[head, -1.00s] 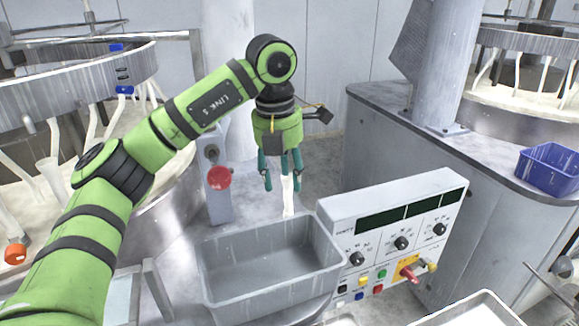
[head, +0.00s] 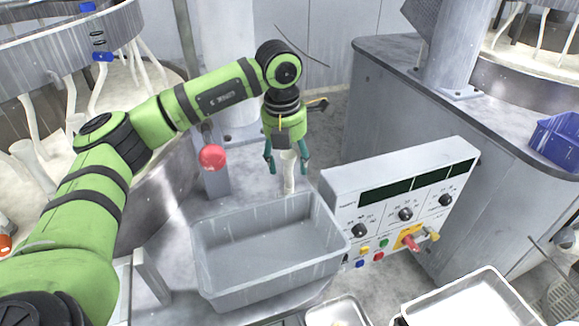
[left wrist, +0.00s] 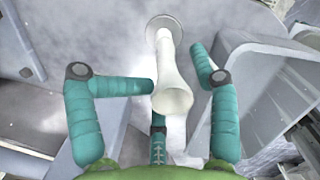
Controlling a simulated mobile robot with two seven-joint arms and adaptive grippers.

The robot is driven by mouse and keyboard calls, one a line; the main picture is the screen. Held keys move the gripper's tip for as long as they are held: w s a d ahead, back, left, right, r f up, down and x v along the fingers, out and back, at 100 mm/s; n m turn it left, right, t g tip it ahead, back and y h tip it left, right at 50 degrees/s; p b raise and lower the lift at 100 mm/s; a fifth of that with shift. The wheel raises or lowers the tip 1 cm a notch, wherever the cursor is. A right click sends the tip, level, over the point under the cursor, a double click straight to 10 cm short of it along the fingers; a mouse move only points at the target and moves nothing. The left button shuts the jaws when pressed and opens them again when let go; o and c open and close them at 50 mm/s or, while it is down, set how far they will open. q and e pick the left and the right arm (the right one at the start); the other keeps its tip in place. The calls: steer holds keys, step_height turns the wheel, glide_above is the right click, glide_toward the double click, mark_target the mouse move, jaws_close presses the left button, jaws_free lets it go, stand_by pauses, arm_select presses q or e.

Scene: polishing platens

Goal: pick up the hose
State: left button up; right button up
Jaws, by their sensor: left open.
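The hose (head: 289,172) is a short white upright tube behind the grey bin, on the metal deck. In the left wrist view the hose (left wrist: 171,75) shows its open mouth toward me and a round flange at its far end. My left gripper (head: 288,167) points down over it. Its teal fingers are open, and in the left wrist view the gripper (left wrist: 178,92) has fingers on both sides of the hose, with a gap at the right. Contact with the left finger cannot be told. My right gripper is not in view.
A grey bin (head: 215,286) stands just in front of the hose. A control panel (head: 345,186) with knobs and buttons is at its right. A red knob (head: 212,157) on a post is at the left. A blue bin (head: 553,141) sits on the right counter.

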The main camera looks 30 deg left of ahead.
mark_target(289, 171)
arm_select(q)
step_height(289, 171, down, 3)
steer(key=shift+f+p, duration=0.1)
steer(key=shift+p, duration=0.25)
steer(key=shift+f, duration=0.3)
steer(key=shift+w, duration=0.1)
steer(key=c, duration=0.9)
steer(key=shift+o, duration=0.2)
